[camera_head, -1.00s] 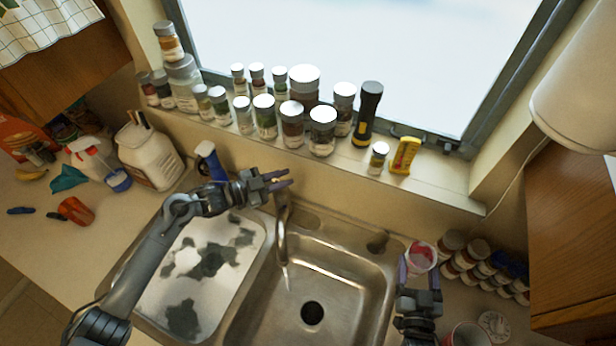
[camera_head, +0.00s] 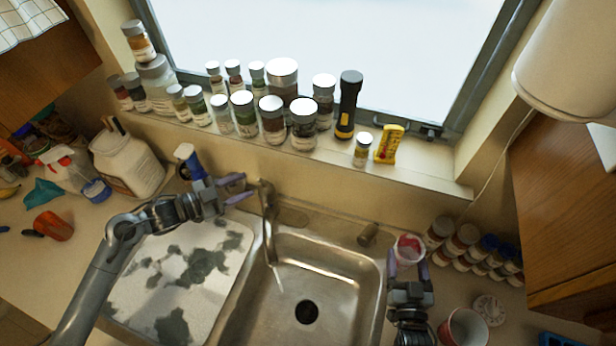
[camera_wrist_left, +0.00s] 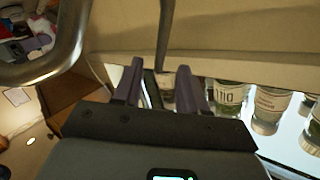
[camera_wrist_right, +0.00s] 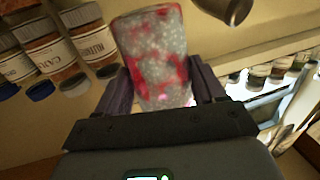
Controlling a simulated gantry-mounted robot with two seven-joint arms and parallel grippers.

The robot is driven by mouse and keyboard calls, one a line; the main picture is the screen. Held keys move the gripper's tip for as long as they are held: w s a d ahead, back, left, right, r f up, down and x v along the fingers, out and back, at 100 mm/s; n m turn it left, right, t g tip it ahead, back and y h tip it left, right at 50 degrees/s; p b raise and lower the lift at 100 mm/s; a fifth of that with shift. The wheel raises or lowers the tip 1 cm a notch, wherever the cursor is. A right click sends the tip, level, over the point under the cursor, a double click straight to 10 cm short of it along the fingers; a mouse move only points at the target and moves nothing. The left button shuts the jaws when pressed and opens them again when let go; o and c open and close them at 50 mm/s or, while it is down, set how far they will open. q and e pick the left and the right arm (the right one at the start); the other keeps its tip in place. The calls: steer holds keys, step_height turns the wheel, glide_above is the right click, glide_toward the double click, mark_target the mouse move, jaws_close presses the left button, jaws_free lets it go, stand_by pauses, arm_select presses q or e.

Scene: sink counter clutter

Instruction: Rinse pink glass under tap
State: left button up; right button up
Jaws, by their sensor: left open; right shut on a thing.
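The pink glass (camera_head: 409,247) is at the right side of the sink, between the fingers of my right gripper (camera_head: 407,268). In the right wrist view the glass (camera_wrist_right: 154,58) shows red and pale speckled patches, with my right gripper (camera_wrist_right: 160,95) shut on it. The tap (camera_head: 268,225) stands at the back of the sink, with a thin stream below its spout. My left gripper (camera_head: 236,188) is open and empty, just left of the tap. In the left wrist view, the left gripper's fingers (camera_wrist_left: 162,85) are apart, and the metal spout (camera_wrist_left: 45,62) curves at upper left.
The sink basin (camera_head: 330,270) is empty, with a drain (camera_head: 307,312). A stained draining board (camera_head: 135,255) lies left of it. Stacked jars (camera_head: 470,245) and a pink cup (camera_head: 464,328) stand at right.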

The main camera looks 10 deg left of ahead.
arm_select(q)
steer(key=shift+b+v, duration=0.45)
steer(key=shift+v, duration=1.85)
